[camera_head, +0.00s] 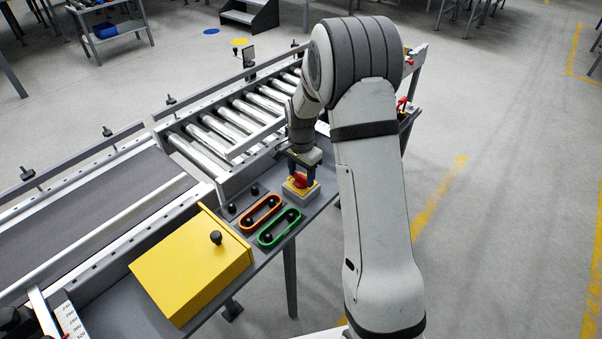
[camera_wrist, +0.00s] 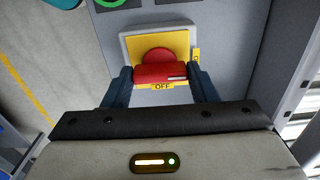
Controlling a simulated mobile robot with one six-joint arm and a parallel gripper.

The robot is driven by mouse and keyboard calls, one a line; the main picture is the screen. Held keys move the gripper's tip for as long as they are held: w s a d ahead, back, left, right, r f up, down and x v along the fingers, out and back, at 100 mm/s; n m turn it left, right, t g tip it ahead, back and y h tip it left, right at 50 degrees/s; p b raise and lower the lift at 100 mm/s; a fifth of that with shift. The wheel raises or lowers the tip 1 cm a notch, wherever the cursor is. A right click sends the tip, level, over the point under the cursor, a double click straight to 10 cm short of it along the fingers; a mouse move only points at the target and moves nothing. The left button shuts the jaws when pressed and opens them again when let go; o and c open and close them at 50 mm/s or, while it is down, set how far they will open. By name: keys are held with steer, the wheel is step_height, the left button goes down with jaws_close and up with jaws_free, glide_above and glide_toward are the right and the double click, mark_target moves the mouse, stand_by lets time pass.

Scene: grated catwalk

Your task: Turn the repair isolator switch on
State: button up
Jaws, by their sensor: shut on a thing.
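The repair isolator switch is a red rotary handle (camera_wrist: 160,72) on a yellow plate (camera_wrist: 182,42) with a grey box around it. In the head view the red handle (camera_head: 300,181) sits on the shelf beside the roller conveyor, under my arm. My gripper (camera_wrist: 162,74) is shut on the red handle, with one dark finger at each end of it. The handle lies crosswise between the fingers in the wrist view. The word OFF shows just below the handle, and another label, partly hidden, is at the plate's right edge. My gripper (camera_head: 301,176) points down in the head view.
An orange-rimmed slot (camera_head: 261,213) and a green-rimmed slot (camera_head: 279,228) with black knobs lie beside the switch. A yellow box (camera_head: 190,262) with a black knob stands further left. The roller conveyor (camera_head: 232,120) runs behind. Open floor lies to the right.

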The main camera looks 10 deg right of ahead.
mark_target(302, 175)
steer(key=o, duration=1)
steer(key=shift+r, duration=0.1)
step_height(302, 175, up, 8)
steer(key=shift+s+f, duration=0.1)
steer(key=shift+f, duration=0.1)
steer(key=shift+r, duration=0.1)
steer(key=s+r+n+t+p, duration=0.15)
steer(key=s+r+n, duration=0.35)
steer(key=s+r, duration=0.65)
steer(key=s+r+n, duration=0.1)
steer(key=s+n, duration=0.1)
steer(key=s, duration=0.3)
steer(key=s+n+p, duration=0.1)
steer(key=s+n, duration=0.1)
steer(key=s, duration=0.4)
steer(key=s+r+n+t+p, duration=0.1)
steer(key=s+n, duration=0.1)
steer(key=s, duration=0.3)
steer(key=shift+s+r, duration=0.3)
steer(key=shift+s, duration=0.05)
